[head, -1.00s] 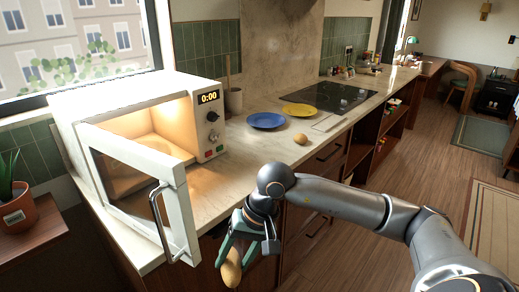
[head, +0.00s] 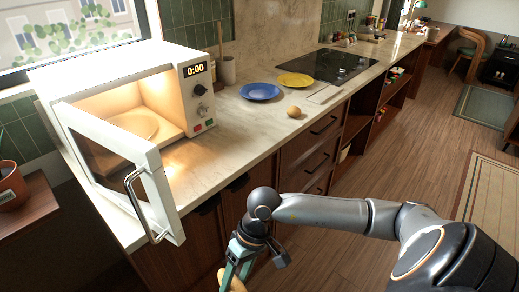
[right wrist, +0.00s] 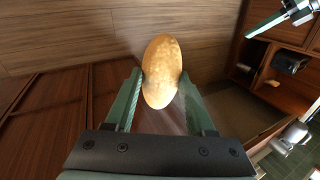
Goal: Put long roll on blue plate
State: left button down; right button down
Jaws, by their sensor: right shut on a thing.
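The long roll (right wrist: 162,70) is golden-brown and oval. My right gripper (right wrist: 160,88) is shut on it, with a green finger on each side. In the head view, my right gripper (head: 236,272) hangs in front of the counter, low at the bottom edge, and only part of the roll (head: 236,284) shows. The blue plate (head: 260,92) lies empty on the counter, beyond the gripper and right of the microwave. Part of what looks like my left gripper (right wrist: 268,22) shows at the top right of the right wrist view; its jaw state is unclear.
The microwave (head: 125,85) stands with its door (head: 120,175) swung open over the counter's front edge. A yellow plate (head: 296,80) and a small round roll (head: 294,111) lie near the blue plate. A black cooktop (head: 330,66) is behind them. The counter front (head: 205,165) is clear.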

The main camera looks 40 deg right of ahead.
aim_at(264, 92)
jog(key=l+u, duration=0.1)
jog(key=l, duration=0.45)
jog(key=l+u, duration=0.1)
jog(key=l, duration=0.45)
jog(key=l+u, duration=0.15)
jog(key=l, duration=0.4)
jog(key=k+l+u, duration=0.1)
jog(key=l, duration=0.4)
jog(key=l+u, duration=0.1)
jog(key=l, duration=0.45)
jog(key=k+l+u, duration=0.1)
jog(key=l, duration=0.4)
jog(key=k+l+u, duration=0.15)
jog(key=l, duration=0.4)
